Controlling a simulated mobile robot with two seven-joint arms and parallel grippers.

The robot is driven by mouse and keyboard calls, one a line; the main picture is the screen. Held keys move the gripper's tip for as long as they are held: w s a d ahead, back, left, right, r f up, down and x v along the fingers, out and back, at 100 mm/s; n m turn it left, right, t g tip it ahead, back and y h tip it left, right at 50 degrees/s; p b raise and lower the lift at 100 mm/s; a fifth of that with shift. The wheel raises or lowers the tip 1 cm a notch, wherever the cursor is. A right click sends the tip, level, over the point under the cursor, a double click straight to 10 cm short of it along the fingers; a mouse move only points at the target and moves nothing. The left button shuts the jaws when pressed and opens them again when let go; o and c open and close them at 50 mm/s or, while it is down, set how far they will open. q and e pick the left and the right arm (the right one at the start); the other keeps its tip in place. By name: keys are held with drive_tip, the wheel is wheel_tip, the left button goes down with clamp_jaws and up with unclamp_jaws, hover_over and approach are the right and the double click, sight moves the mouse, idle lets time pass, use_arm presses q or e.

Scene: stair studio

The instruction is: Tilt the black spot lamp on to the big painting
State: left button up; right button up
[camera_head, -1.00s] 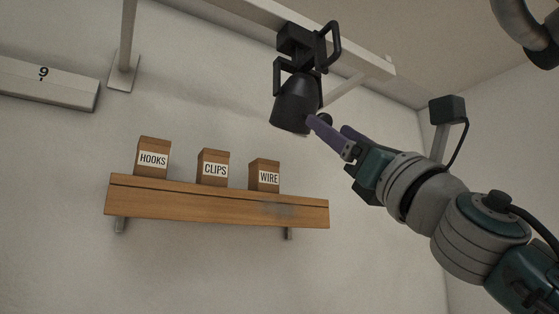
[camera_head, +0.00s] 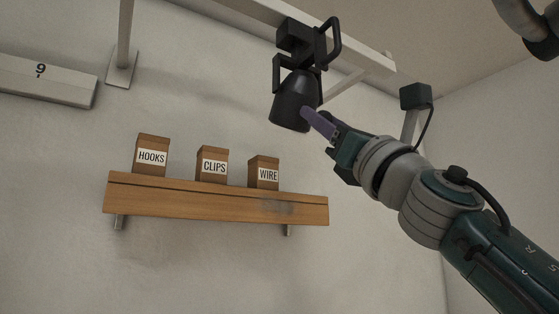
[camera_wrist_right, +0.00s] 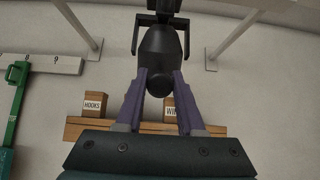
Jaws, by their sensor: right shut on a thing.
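The black spot lamp (camera_head: 294,99) hangs from a white rail, its mouth pointing down and slightly left. My right gripper (camera_head: 307,113) reaches the lamp's lower right side. My left gripper and the big painting are not in view.
The white rail (camera_head: 233,20) runs overhead, held by wall brackets. A wooden shelf (camera_head: 215,200) below carries boxes marked HOOKS (camera_head: 151,157), CLIPS (camera_head: 213,166) and WIRE (camera_head: 265,174). A sign marked 9 (camera_head: 40,82) is at left. A green object (camera_wrist_right: 17,110) stands at the wrist view's left.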

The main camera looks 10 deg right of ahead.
clamp_jaws()
idle(0.8)
